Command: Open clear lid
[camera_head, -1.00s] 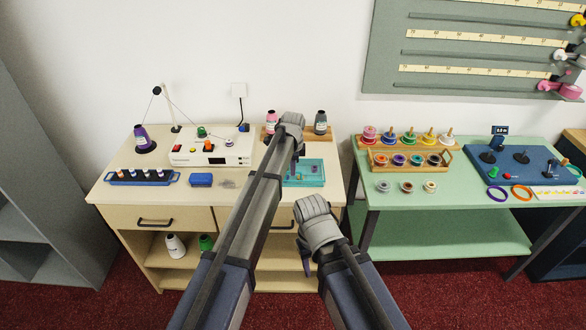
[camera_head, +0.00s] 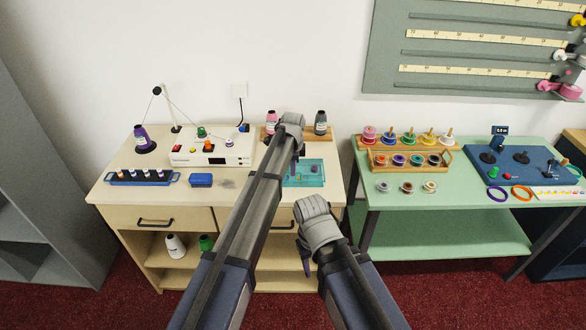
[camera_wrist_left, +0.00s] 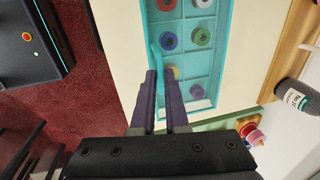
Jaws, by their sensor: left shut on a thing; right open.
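A teal see-through box (camera_head: 317,175) sits on the cream counter, partly hidden behind my left arm. In the left wrist view the box (camera_wrist_left: 210,70) shows compartments holding several coloured spools. A curved teal strip (camera_wrist_left: 155,55), apparently part of the clear lid, rises at the box's near side. My left gripper (camera_wrist_left: 160,78) is shut on this strip at the box edge. In the head view the left gripper (camera_head: 297,152) is over the box, its fingertips mostly hidden. I cannot tell how far the lid is raised. My right gripper (camera_head: 306,268) is open and empty, low before the counter.
A green table (camera_head: 450,190) is at right.

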